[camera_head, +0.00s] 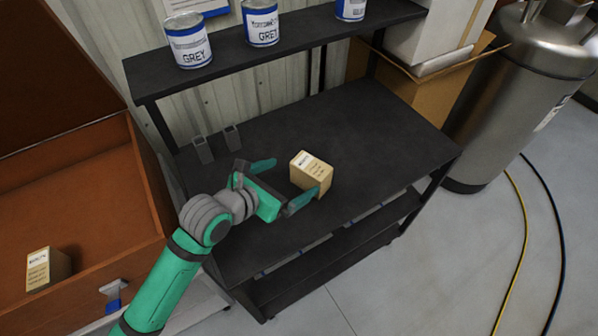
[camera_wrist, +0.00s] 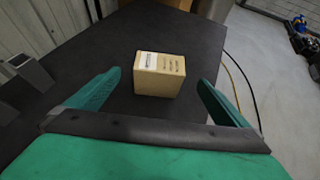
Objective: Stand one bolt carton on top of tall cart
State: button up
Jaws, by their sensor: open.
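A small tan bolt carton (camera_head: 311,172) with a white label stands on the black top of the tall cart (camera_head: 375,130). In the wrist view the carton (camera_wrist: 159,73) stands just beyond and between the fingertips. My gripper (camera_head: 286,178) is open, with its teal fingers spread and its tips close to the carton. In the wrist view there is a gap between the carton and each finger (camera_wrist: 160,82). A second bolt carton (camera_head: 48,268) stands in the brown wooden box at the left.
Several grey paint cans, one of them at the left end (camera_head: 188,42), stand on the upper shelf (camera_head: 290,45). Two small grey brackets (camera_head: 203,150) are at the cart's left back. A metal tank (camera_head: 520,85) stands at the right. Hoses (camera_head: 524,235) lie on the floor. The cart top's right side is clear.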

jog(key=shift+v, duration=1.45)
